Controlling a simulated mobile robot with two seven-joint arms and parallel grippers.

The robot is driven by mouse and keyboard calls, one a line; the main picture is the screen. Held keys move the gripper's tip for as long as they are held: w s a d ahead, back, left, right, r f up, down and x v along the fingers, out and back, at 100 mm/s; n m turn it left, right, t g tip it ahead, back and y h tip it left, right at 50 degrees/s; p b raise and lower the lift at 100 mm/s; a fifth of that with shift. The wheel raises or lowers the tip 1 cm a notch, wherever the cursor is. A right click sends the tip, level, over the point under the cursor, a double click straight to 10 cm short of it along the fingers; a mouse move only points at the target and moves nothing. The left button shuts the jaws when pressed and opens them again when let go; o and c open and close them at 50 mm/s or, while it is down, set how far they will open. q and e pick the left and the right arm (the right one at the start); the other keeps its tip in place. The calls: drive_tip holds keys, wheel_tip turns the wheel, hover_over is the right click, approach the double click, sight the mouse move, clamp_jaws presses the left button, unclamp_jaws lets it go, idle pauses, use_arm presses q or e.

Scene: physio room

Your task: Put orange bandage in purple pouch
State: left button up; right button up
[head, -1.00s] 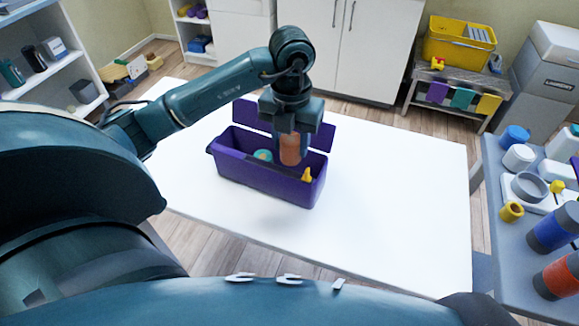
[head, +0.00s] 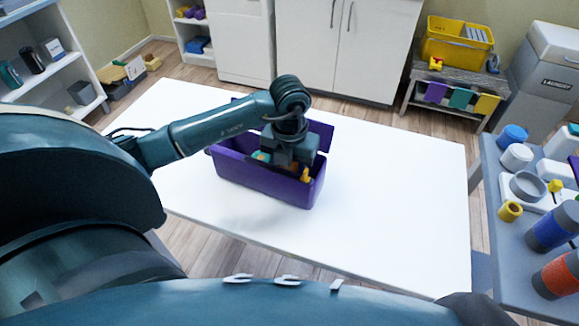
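The purple pouch (head: 260,183) stands on the white table, box-shaped, with its lid raised at the back. My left gripper (head: 290,162) is lowered into the pouch's opening from above. Its fingertips are hidden by the pouch's front wall and the wrist, so I cannot tell whether they are open or shut. The orange bandage (head: 294,167) is almost wholly hidden at the gripper inside the pouch; only a small brownish-orange patch shows. A teal roll (head: 262,157) lies inside at the left, and a small yellow-orange item (head: 305,175) is at the right end. My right gripper is out of view.
The white table (head: 400,200) is bare around the pouch. A grey side table (head: 515,235) at right carries cups, rolls and cylinders. A yellow bin (head: 458,45) stands on a bench at the back right. White cabinets (head: 335,45) are behind the table.

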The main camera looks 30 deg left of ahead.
use_arm(q)
drive_tip(key=o, duration=0.7)
wheel_tip(320, 180, up, 12)
drive_tip(key=shift+r, duration=0.15)
drive_tip(key=shift+s, duration=0.1)
idle(0.4)
